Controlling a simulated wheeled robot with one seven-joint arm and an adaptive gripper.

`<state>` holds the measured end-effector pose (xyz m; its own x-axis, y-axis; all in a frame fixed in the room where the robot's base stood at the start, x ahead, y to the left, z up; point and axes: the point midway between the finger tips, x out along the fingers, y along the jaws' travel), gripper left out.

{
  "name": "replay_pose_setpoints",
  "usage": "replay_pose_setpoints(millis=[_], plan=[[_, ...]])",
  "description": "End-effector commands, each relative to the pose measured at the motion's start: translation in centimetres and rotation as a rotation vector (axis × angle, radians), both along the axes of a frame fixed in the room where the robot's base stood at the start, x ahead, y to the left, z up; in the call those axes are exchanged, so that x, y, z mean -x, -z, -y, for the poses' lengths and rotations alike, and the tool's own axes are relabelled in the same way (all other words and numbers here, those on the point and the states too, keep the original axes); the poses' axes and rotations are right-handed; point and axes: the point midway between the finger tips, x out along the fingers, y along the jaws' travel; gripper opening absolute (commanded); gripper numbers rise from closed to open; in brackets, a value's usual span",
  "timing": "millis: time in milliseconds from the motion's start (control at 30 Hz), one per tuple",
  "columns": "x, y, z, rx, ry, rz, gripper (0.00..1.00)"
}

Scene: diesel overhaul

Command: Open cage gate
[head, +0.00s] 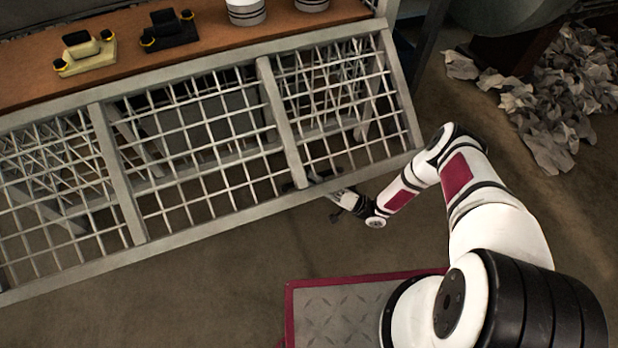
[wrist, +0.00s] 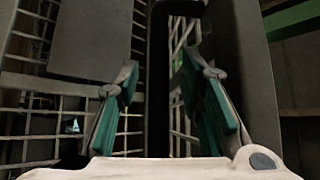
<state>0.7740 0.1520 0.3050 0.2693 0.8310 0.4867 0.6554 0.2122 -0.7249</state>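The cage (head: 115,150) is a grey metal frame with white wire mesh panels under a brown worktop. I cannot tell for sure which mesh panel is the gate. A dark upright bar (wrist: 160,85), which looks like a handle, stands between my gripper's fingers in the wrist view. My gripper (head: 328,184) is low at the mesh front, beside the foot of the upright between the middle and right panels. In the wrist view my gripper (wrist: 165,100) is open, its teal pads on either side of the bar, with gaps visible. The panels look closed.
Black and cream parts (head: 84,53) and white canisters (head: 246,11) stand on the worktop (head: 215,35). Crumpled paper (head: 555,100) lies on the floor at upper right. The floor (head: 200,275) before the cage is bare up to my base.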

Motion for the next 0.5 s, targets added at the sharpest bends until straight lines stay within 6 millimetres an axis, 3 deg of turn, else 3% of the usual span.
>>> replay_pose_setpoints(millis=[500], plan=[[2.6,4.7,7.7,0.004,-0.001,-0.002,0.35]])
